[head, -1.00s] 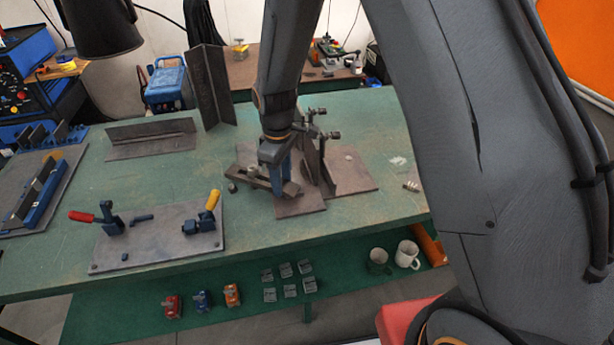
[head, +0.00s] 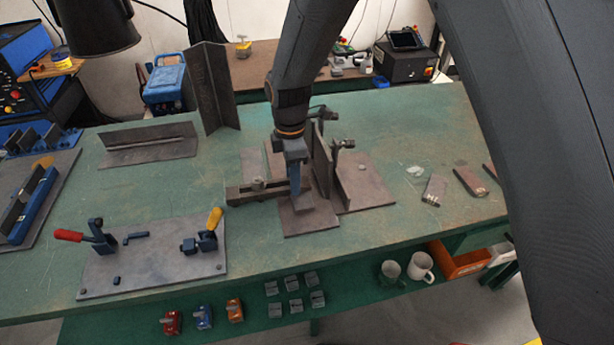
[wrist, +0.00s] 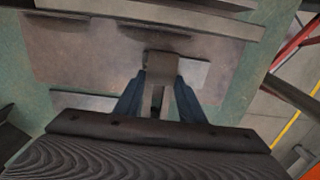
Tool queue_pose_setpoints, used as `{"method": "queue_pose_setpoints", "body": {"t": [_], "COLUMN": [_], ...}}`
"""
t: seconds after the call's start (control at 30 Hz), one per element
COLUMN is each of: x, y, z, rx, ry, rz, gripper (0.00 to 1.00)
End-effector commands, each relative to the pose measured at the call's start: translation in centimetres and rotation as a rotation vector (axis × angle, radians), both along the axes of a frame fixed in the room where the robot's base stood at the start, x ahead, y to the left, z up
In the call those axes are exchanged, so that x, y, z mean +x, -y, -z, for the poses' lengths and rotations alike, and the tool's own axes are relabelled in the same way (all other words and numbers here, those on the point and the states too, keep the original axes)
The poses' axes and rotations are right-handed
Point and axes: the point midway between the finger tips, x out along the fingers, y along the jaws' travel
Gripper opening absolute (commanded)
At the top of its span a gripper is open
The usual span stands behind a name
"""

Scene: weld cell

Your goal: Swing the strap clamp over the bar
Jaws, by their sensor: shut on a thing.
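The strap clamp (head: 245,194) is a dark flat steel strap with a stud and nut (head: 258,184) on it. It lies low over the left side of a brown base plate (head: 372,185). My gripper (head: 295,193), with blue fingers, points down and is shut on the strap's right end. In the wrist view, a grey metal end (wrist: 160,66) shows between the fingertips (wrist: 159,95). A flat steel piece lies beneath it. I cannot tell which piece is the bar, or whether the strap lies over it; my fingers hide that part.
Upright steel plates (head: 343,185) with screw clamps (head: 345,144) stand just right of my gripper. A plate with red- and yellow-handled toggle clamps (head: 150,262) lies front left. An angle piece (head: 210,90) stands behind.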

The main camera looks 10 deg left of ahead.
Motion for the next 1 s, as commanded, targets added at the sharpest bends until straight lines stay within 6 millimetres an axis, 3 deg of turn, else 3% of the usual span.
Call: {"method": "queue_pose_setpoints", "body": {"t": [0.47, 0.5, 0.57, 0.87, 1.0], "x": [-0.06, -0.05, -0.01, 0.07, 0.14], "y": [-0.66, -0.65, -0.56, -0.26, -0.36], "z": [-0.18, -0.18, -0.16, -0.12, -1.07], "rx": [0.005, 0.005, 0.005, 0.002, 0.005], "ry": [0.004, 0.005, 0.004, 0.002, 0.004], "rz": [-0.023, -0.023, -0.021, -0.015, -0.016], "gripper": [0.0, 0.43, 0.53, 0.55, 0.55]}}
